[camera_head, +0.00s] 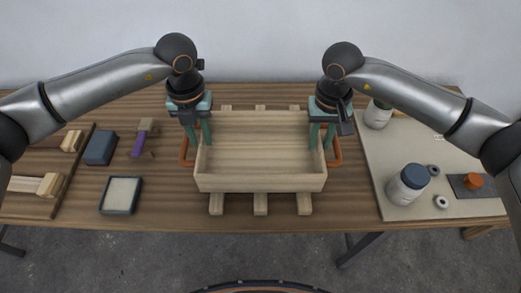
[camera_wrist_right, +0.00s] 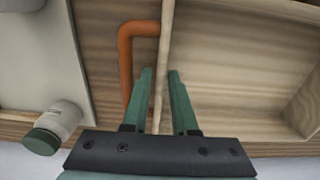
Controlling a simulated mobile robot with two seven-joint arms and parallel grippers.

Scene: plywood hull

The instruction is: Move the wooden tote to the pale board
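The wooden tote (camera_head: 260,183) is an open, empty box with an orange handle at each end, resting on several wooden slats at mid-table. The pale board (camera_head: 400,150) lies flat to its right. My left gripper (camera_head: 198,139) points down at the tote's left end, its fingers apart on either side of the end wall. My right gripper (camera_head: 322,139) is likewise at the right end. In the right wrist view, the open right gripper (camera_wrist_right: 160,72) has the tote's wall (camera_wrist_right: 164,40) between its fingers, with gaps visible. The orange handle (camera_wrist_right: 125,60) is beside it, outside the wall.
On the board are a blue-lidded jar (camera_head: 408,184), a green-lidded jar (camera_head: 378,114), rings (camera_head: 441,202) and a dark pad with an orange knob (camera_head: 474,181). Left of the tote are a blue box (camera_head: 100,148), a purple-handled brush (camera_head: 142,136) and a dark-rimmed tray (camera_head: 104,207).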

